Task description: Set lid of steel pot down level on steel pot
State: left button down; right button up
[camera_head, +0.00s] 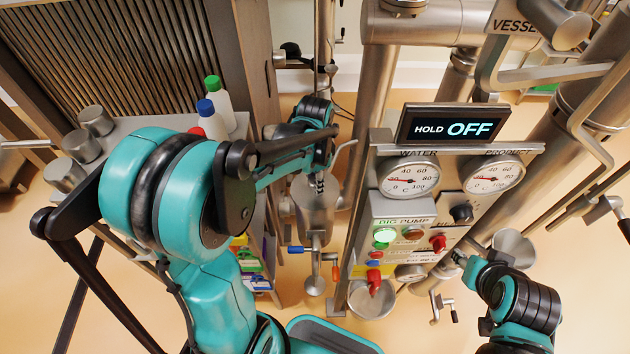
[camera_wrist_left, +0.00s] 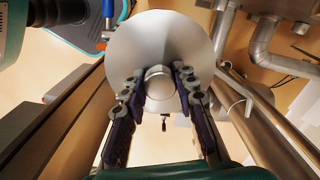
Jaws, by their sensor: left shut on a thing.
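My left gripper (camera_head: 318,182) is partly hidden by its own arm in the head view. In the left wrist view its two fingers (camera_wrist_left: 160,84) are shut on the round knob of a wide, smooth steel lid (camera_wrist_left: 160,42). A steel vessel (camera_head: 318,212), apparently the steel pot, stands directly below the left gripper in the head view. Whether the lid touches its rim cannot be told, and the lid hides the pot in the wrist view. My right gripper (camera_head: 459,258) is at the control panel's lower right, near a red knob; its fingers are too small to read.
The control panel (camera_head: 405,225) with gauges and a HOLD OFF display stands right of the vessel. Bottles (camera_head: 212,115) and steel cylinders (camera_head: 95,120) stand on a shelf at left. Pipes crowd the right.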

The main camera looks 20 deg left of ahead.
pick_arm(q)
jog(key=shift+f, duration=0.1)
jog(key=c, duration=1.1)
grip_release()
notch_tip(320, 180, up, 12)
jog(key=shift+r, duration=0.1)
jog(key=s+d+f+n+t+b, duration=0.1)
jog(key=s+f+n+t, duration=0.1)
jog(key=s, duration=0.1)
jog(key=s+d+f+n+t+b, duration=0.1)
jog(key=s+d+f+n+t, duration=0.1)
jog(key=s+n, duration=0.1)
jog(key=s+d+f+n+t+b, duration=0.1)
jog(key=s+f+n+t, duration=0.1)
jog(key=s+n+t, duration=0.1)
jog(key=shift+s+d+f, duration=0.1)
jog(key=shift+s+d, duration=0.1)
jog(key=shift+s, duration=0.6)
